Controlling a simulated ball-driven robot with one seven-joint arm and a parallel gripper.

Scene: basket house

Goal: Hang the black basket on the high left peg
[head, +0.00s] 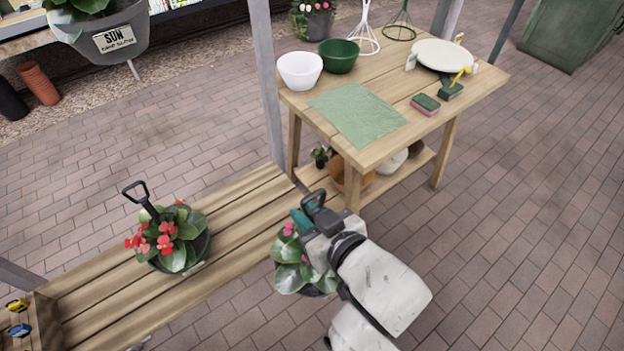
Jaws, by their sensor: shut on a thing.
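My gripper (307,222) is at the lower middle of the head view, shut on the black handle (314,200) of a planted basket. The basket's green leaves (289,276) and a pink flower show beside and below the gripper. Its pot is mostly hidden by leaves and my arm; the part that shows looks dark. It hangs at the right end of the slatted bench; I cannot tell whether it touches the bench. A second dark basket (196,262) with red flowers and an upright black handle stands on the bench. The high left peg is not recognisable in this view.
The slatted bench (110,290) runs along the lower left. A grey post (265,80) rises behind it. A wooden table (400,140) with bowls, a green cloth and a plate stands beyond. A grey "SUN" planter (130,58) hangs top left.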

